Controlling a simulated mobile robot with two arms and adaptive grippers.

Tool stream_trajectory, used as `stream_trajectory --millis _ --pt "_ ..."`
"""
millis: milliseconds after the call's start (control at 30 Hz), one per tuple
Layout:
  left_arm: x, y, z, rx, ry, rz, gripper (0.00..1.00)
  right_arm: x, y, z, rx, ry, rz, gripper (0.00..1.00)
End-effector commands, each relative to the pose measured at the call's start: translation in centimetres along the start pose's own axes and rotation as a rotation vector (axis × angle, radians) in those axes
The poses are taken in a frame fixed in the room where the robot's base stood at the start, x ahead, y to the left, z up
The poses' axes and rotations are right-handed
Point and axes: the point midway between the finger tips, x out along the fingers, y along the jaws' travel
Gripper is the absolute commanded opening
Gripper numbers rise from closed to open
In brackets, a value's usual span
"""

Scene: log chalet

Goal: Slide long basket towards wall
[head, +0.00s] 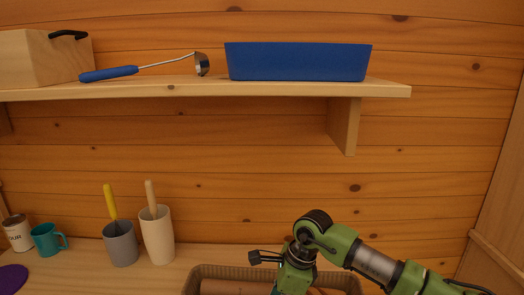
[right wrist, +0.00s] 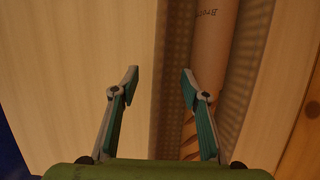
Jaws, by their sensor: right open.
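The long basket (head: 208,271) is brown and woven, on the wooden surface at the bottom of the head view, cut off by the picture's edge. My right arm reaches over it from the right. The basket's perforated wall (right wrist: 177,50) also shows in the right wrist view, running lengthwise. My right gripper (right wrist: 160,73) is open and empty. Its left finger is over pale wood outside the basket, its right finger over the basket side. I cannot tell whether either finger touches the basket. A brown printed roll or paper sleeve (right wrist: 213,45) lies inside. My left gripper is not in view.
A grey cup (head: 121,246) and a beige cup (head: 158,240), each with a handled tool, stand left of the basket. A teal mug (head: 46,240) is farther left. A shelf (head: 200,90) above holds a blue bin (head: 298,62), a ladle (head: 110,73) and a wooden box (head: 45,60).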

Motion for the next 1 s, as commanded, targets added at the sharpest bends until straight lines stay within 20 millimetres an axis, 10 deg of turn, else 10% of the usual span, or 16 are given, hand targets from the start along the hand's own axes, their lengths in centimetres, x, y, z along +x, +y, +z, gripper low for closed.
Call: stream_trajectory --millis 600,1000 --pt "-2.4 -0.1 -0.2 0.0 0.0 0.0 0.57 -6.2 -0.1 0.0 0.0 0.0 -0.002 0.42" --pt "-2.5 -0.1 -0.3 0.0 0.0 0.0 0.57 -6.7 0.0 0.0 0.0 -0.001 -0.001 0.42"
